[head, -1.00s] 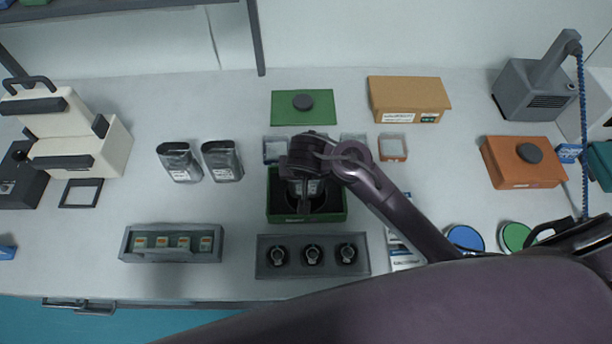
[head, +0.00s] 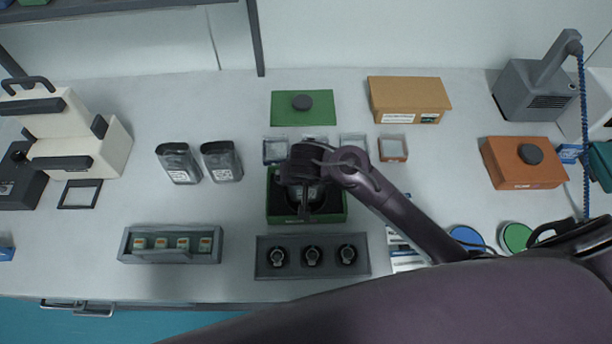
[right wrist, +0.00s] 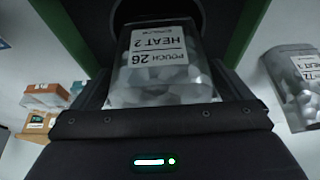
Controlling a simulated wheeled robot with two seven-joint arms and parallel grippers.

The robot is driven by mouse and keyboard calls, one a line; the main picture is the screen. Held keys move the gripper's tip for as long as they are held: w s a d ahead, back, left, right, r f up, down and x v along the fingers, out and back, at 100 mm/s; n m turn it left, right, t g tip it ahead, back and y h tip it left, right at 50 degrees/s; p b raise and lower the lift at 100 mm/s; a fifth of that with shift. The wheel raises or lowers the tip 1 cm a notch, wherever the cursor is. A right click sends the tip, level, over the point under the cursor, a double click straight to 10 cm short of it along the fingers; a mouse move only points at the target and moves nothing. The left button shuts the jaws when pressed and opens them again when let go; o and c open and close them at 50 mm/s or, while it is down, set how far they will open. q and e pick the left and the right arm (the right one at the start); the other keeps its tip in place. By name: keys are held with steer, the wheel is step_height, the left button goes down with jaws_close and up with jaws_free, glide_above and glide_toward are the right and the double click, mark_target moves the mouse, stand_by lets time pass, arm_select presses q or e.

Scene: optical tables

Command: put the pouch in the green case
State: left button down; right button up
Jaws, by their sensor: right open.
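The open green case (head: 342,217) stands in the middle of the table, and its walls also show in the right wrist view (right wrist: 246,30). A clear pouch (right wrist: 155,85) of pale lumps, labelled "POUCH 26 HEAT 2", is between the case walls in the right wrist view. My right gripper (head: 303,205) is over the case, its jaws open around the pouch. In the head view the gripper hides most of the pouch. Whether the pouch rests on the case floor is not clear. My left gripper is not in view.
A green lid (head: 285,112) with a dark knob lies behind the case. Two more pouches (head: 180,165) (head: 222,163) lie left of it. A grey holder (head: 262,268) with three round items stands in front. Small square trays (head: 275,150) sit just behind.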

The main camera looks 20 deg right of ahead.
steer(key=v, duration=1.2)
steer(key=shift+b, duration=0.45)
